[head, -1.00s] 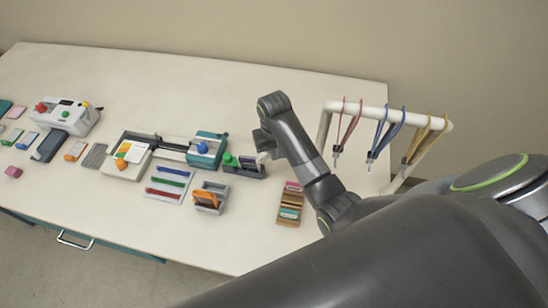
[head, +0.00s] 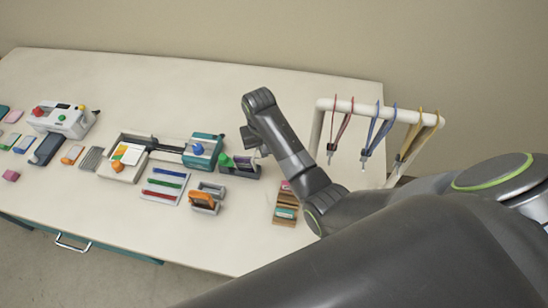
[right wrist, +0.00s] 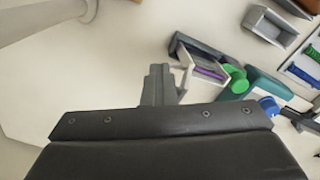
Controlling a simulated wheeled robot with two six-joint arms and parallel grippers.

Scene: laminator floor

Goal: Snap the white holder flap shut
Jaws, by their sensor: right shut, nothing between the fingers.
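The white holder flap (right wrist: 187,76) shows in the right wrist view as a pale frame standing open at the near side of a dark grey station, with a purple piece (right wrist: 208,72) beside it. In the head view the same station (head: 243,171), with a green knob (head: 226,160), sits right of the teal-ended machine; the flap is mostly hidden there by my arm. My right gripper (right wrist: 160,84) is shut and empty, its fingertips close beside the flap; I cannot tell whether they touch. In the head view my right gripper (head: 262,151) is partly hidden. My left gripper is not in view.
A white rack (head: 345,105) with hanging lanyards stands right of my arm. A wooden tray (head: 285,215), a grey stand with an orange piece (head: 203,201) and a mat with coloured strips (head: 151,193) lie nearer the front edge. The table behind the station is clear.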

